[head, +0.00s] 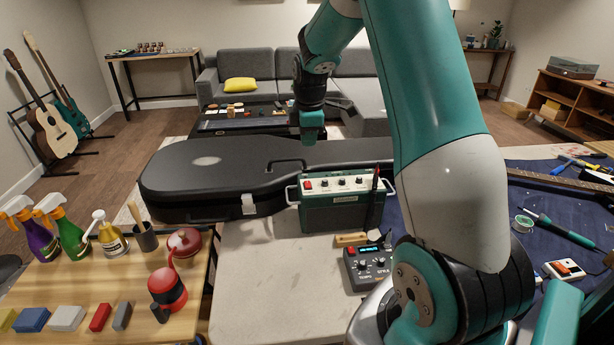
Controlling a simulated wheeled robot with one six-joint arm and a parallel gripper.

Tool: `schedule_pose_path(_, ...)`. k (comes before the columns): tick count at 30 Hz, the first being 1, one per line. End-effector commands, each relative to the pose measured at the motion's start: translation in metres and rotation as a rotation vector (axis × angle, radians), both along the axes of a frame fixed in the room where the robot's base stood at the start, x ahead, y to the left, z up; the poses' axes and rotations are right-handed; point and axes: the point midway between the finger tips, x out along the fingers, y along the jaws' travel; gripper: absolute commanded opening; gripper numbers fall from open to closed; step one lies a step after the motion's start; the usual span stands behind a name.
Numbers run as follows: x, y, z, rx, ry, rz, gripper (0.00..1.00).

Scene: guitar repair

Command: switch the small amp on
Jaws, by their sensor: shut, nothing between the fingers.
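The small amp (340,216) is a dark green box with a light top panel, standing on the pale worktop in the middle of the head view. Its panel carries several dark knobs and a red switch (307,185) at the left end. I cannot tell the switch's position at this size. My gripper (312,142) points down, shut and empty. In the picture it is above the switch end of the amp, apart from it. The arm covers the area right of the amp.
A black guitar case (200,178) lies behind the amp. A small dark pedal (368,266) with a lit display sits in front of it. Spray bottles (72,232) and a red kettle-like item (168,285) stand on the wooden table at left. The worktop's front left is clear.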

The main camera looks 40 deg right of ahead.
Motion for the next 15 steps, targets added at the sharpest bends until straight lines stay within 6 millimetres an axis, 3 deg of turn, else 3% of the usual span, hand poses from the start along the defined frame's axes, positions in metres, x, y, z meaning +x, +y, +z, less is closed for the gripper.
schedule_pose_path(15, 0.012, -0.009, -0.100, 0.003, 0.004, -0.001, 0.00)
